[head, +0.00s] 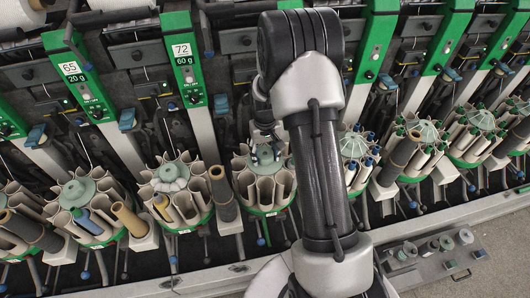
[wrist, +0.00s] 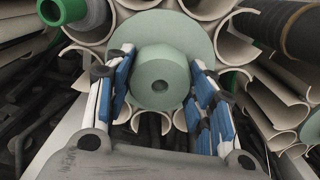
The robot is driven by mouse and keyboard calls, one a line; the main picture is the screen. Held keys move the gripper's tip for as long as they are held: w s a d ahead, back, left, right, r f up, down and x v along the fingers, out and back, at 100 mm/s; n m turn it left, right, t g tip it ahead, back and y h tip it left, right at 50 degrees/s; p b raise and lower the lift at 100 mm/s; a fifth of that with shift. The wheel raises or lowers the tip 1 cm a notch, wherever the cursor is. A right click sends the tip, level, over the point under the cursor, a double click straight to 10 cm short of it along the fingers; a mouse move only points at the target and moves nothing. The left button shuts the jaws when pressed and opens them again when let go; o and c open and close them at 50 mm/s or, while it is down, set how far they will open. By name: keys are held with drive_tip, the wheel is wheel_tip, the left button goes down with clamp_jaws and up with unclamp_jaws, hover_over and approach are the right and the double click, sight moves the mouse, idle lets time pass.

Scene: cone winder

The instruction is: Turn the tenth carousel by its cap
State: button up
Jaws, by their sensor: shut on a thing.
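The carousel under my gripper is a ring of cream pockets on a green base; its pockets (head: 264,187) show in the head view. In the wrist view its pale green round cap (wrist: 160,78) with a centre hole sits between my fingers, on a wider pale green disc (wrist: 205,45). My gripper (head: 265,155) is at the cap from above, shut on it, with blue-padded fingers (wrist: 162,95) on its left and right sides. My arm hides part of this carousel in the head view. I cannot read its number.
Neighbouring carousels stand close on the left (head: 170,178) and right (head: 355,147). A brown tube (head: 222,190) stands just left of this one. In the wrist view, a green tube end (wrist: 62,10) and a dark bobbin (wrist: 290,35) are near. Green numbered panels (head: 187,70) rise behind.

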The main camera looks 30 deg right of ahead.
drive_tip(key=n+p, duration=0.1)
drive_tip(key=n, duration=1.3)
drive_tip(key=shift+p, duration=0.3)
drive_tip(key=shift+n, duration=0.3)
drive_tip(key=o, duration=1.5)
wheel_tip(320, 180, up, 12)
drive_tip(key=shift+r, duration=0.1)
